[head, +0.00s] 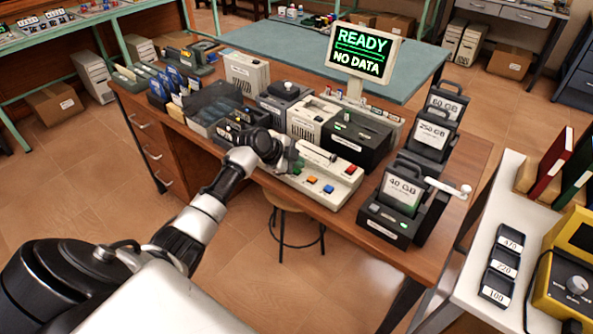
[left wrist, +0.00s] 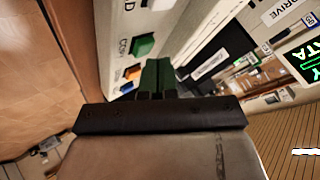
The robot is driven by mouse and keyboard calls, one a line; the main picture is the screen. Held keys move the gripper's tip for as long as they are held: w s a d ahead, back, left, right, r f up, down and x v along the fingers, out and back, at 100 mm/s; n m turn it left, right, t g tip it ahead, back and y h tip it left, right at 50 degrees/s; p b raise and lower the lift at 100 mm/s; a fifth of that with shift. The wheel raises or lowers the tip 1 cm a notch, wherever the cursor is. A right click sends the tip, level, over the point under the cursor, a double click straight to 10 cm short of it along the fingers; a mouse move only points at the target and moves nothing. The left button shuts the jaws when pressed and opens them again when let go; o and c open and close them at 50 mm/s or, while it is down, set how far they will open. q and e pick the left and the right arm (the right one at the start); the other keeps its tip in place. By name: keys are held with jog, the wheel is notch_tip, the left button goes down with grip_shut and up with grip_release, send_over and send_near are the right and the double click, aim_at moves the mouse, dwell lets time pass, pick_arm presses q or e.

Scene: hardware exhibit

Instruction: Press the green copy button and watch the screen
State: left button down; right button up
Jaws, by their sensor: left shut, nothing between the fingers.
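The control panel (head: 335,176) is a pale console on the wooden desk, with red, blue and orange buttons. The green copy button (left wrist: 142,46) shows in the left wrist view beside a partly readable COPY label. My left gripper (head: 293,158) is shut and empty above the panel's left part. In the left wrist view its dark fingertips (left wrist: 169,67) are just right of the green button; I cannot tell whether they touch the panel. The screen (head: 361,53) reads "READY" and "NO DATA" in green; part of it also shows in the left wrist view (left wrist: 306,62). My right gripper is out of view.
Black drive units, including a 40 GB cartridge (head: 403,192), stand right of the panel. Pale and black boxes crowd the desk behind it. A round stool (head: 283,203) stands below the desk's front edge. A white table (head: 472,283) is at the right.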

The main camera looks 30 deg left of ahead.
aim_at(297, 171)
pick_arm(q)
jog(key=shift+f+b, duration=0.4)
dwell(0.5)
dwell(0.3)
jog(key=shift+r+p, duration=0.6)
jog(key=shift+r, duration=0.2)
jog(key=shift+r+p, duration=1.85)
jog(key=shift+r, duration=0.75)
jog(key=shift+f, duration=0.1)
